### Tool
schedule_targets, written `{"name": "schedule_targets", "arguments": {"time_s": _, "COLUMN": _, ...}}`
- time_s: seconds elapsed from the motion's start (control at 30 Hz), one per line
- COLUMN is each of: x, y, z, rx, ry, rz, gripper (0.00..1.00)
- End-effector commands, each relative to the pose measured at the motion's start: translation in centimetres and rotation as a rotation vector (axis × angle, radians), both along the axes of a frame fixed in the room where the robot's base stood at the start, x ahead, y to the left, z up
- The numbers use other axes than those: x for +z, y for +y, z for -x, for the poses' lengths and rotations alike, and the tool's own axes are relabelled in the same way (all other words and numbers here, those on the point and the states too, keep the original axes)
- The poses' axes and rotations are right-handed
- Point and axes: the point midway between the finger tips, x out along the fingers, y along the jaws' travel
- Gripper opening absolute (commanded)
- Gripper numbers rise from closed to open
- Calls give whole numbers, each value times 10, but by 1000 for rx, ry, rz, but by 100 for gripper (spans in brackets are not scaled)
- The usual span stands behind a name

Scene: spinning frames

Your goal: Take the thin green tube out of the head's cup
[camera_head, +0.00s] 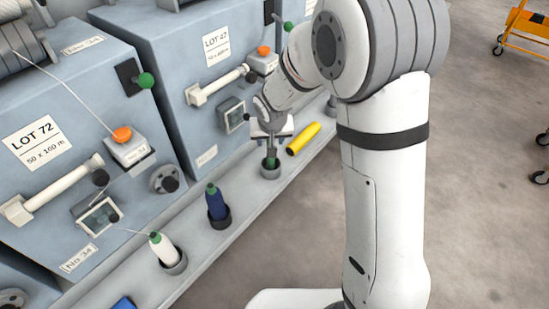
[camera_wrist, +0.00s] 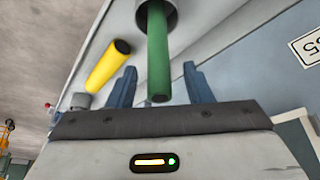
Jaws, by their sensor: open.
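The thin green tube (camera_wrist: 158,60) stands in a dark round cup (camera_head: 270,171) on the machine's ledge. In the head view the tube (camera_head: 271,160) shows only partly below my gripper. In the wrist view its free end lies between the two blue fingers of my gripper (camera_wrist: 160,85), with gaps on both sides. My gripper is open and not closed on the tube. The cup's rim (camera_wrist: 172,18) shows at the top of the wrist view, around the tube's far end.
A yellow tube (camera_head: 303,139) lies on the ledge (camera_head: 235,238) close beside the cup. A blue bobbin (camera_head: 217,203) and a white bobbin (camera_head: 162,248) stand in other cups nearer. Machine fronts with handles (camera_head: 218,87) rise behind the ledge.

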Motion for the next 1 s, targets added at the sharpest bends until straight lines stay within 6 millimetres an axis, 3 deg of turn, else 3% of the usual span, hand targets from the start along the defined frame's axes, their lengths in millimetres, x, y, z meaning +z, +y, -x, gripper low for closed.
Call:
{"name": "schedule_targets", "arguments": {"time_s": 0.1, "x": -20, "y": 0, "z": -7, "rx": 1, "ry": 0, "rz": 0, "gripper": 46}}
{"name": "schedule_targets", "arguments": {"time_s": 0.37, "x": -23, "y": 0, "z": -10, "rx": 0, "ry": -1, "rz": 0, "gripper": 46}}
{"name": "schedule_targets", "arguments": {"time_s": 0.93, "x": -23, "y": 0, "z": -9, "rx": 1, "ry": -1, "rz": 0, "gripper": 1}}
{"name": "schedule_targets", "arguments": {"time_s": 1.0, "x": -23, "y": 0, "z": -9, "rx": 1, "ry": -1, "rz": 0, "gripper": 0}}
